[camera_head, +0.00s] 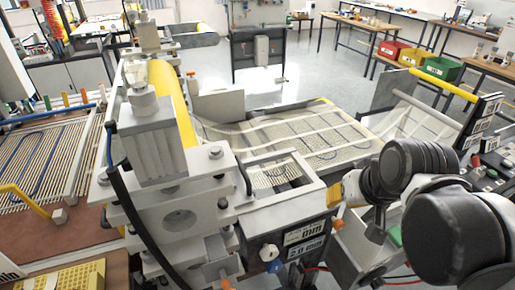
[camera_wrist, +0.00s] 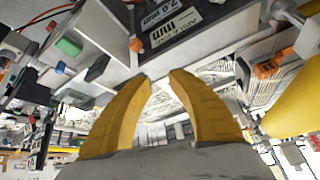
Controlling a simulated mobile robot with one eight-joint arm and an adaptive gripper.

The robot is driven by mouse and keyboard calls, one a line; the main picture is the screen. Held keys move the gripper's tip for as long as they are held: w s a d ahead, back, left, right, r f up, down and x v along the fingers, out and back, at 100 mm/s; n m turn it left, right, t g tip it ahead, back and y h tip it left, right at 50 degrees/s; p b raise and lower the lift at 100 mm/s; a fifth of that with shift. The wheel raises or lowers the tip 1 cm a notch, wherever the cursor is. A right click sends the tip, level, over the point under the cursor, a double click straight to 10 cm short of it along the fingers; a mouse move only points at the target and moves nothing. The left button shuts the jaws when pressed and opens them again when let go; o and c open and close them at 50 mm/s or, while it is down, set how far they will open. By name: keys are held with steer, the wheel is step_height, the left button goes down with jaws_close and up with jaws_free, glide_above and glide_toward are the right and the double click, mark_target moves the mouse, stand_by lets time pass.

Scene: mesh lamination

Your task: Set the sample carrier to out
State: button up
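My gripper (camera_head: 345,190) is at the right side of the laminating machine, its yellow fingers partly hidden by my arm in the head view. In the wrist view my gripper (camera_wrist: 160,76) shows two yellow fingers apart, with nothing between the tips. They point towards the machine's front panel, which looks upside down there. A framed opening with a piece of mesh (camera_head: 272,175) lies just left of my gripper; it may be the sample carrier, but I cannot tell for sure. An orange tab (camera_head: 337,224) sits below my gripper. Contact with any handle cannot be made out.
The front panel carries a label plate (camera_head: 306,247) and a white knob (camera_head: 268,252). A large roller stand (camera_head: 152,150) rises at the left. A mesh sheet (camera_head: 310,135) spreads behind. Red, yellow and green bins (camera_head: 412,57) stand far right. Open floor lies behind.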

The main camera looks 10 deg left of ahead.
steer(key=w+a+r+n+g+y+p, duration=0.1)
steer(key=w+a+r+n+p, duration=0.1)
steer(key=w+a+r+p, duration=0.5)
steer(key=n+g+y+p, duration=0.1)
steer(key=n+g+p, duration=0.1)
steer(key=p, duration=0.3)
glide_toward(242, 167)
steer(key=b+x, duration=0.1)
steer(key=x, duration=0.8)
steer(key=shift+w+a+f+b, duration=0.1)
steer(key=shift+w+f+b, duration=0.15)
steer(key=shift+b, duration=0.15)
steer(key=shift+s, duration=0.1)
steer(key=shift+c, duration=0.5)
jaws_close()
